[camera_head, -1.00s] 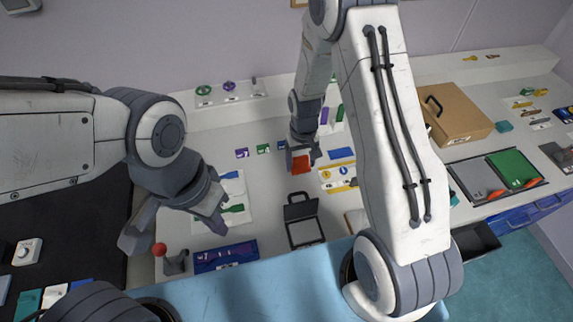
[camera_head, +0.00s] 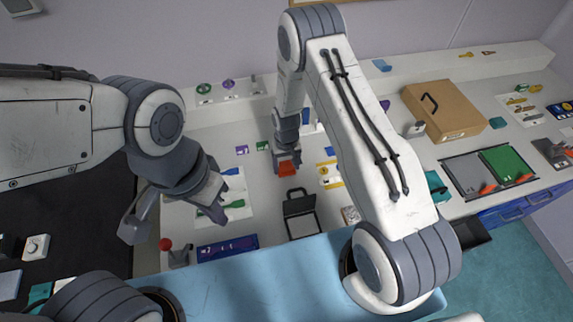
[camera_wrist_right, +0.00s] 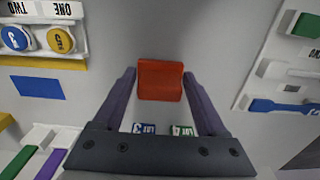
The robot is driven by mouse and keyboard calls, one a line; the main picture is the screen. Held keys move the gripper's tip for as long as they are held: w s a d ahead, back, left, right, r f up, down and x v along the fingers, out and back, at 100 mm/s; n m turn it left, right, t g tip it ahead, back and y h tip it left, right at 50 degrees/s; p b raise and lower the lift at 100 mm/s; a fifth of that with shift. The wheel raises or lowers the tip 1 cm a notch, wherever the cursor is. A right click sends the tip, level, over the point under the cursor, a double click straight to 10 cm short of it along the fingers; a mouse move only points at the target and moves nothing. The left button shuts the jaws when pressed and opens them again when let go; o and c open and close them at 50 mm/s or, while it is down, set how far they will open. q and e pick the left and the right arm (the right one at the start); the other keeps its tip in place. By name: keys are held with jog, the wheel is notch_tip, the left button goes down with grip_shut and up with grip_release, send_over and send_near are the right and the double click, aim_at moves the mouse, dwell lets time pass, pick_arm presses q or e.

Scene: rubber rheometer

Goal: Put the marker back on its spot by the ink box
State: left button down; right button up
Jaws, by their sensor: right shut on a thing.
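My right gripper (camera_head: 287,166) is shut on an orange-red block, probably the marker (camera_wrist_right: 160,80), and holds it over the pale counter. The block sits between the fingertips in the right wrist view; it also shows in the head view (camera_head: 286,169). An open black case with a pale inside, perhaps the ink box (camera_head: 300,215), stands nearer to me, just below that gripper in the picture. My left gripper (camera_head: 172,215) is empty, its fingers spread, left of the case.
Small number tags, one blue (camera_wrist_right: 145,128) and one green (camera_wrist_right: 181,129), show beyond the right fingers. A yellow-edged panel (camera_head: 332,175) is right of the right gripper.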

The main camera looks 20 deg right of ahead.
jog(key=shift+f, duration=0.25)
jog(key=o, duration=1)
jog(key=shift+r, duration=0.1)
